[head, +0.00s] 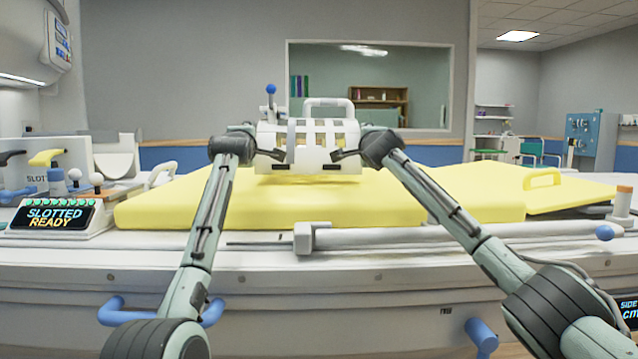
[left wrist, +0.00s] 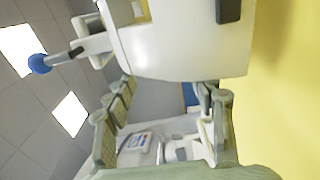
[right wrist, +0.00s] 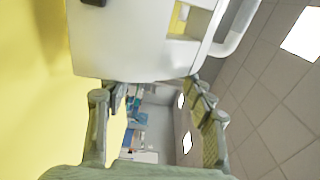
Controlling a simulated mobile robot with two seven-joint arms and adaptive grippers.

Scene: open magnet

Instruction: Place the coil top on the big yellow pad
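The coil top (head: 308,157) is a white slotted shell with a handle on top, at the middle of the head view. It is over the big yellow pad (head: 250,210), close to its surface, with a shadow under it. I cannot tell whether it touches the pad. My left gripper (head: 268,154) is at its left end and my right gripper (head: 348,154) at its right end. In the wrist views, the fingers of the left gripper (left wrist: 166,84) and right gripper (right wrist: 155,84) stand wide apart. The shell hides the fingertips, so contact is unclear.
A sign reading "SLOTTED READY" (head: 52,216) stands at the left beside levers. A white rail with a clamp (head: 304,238) runs along the table's front.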

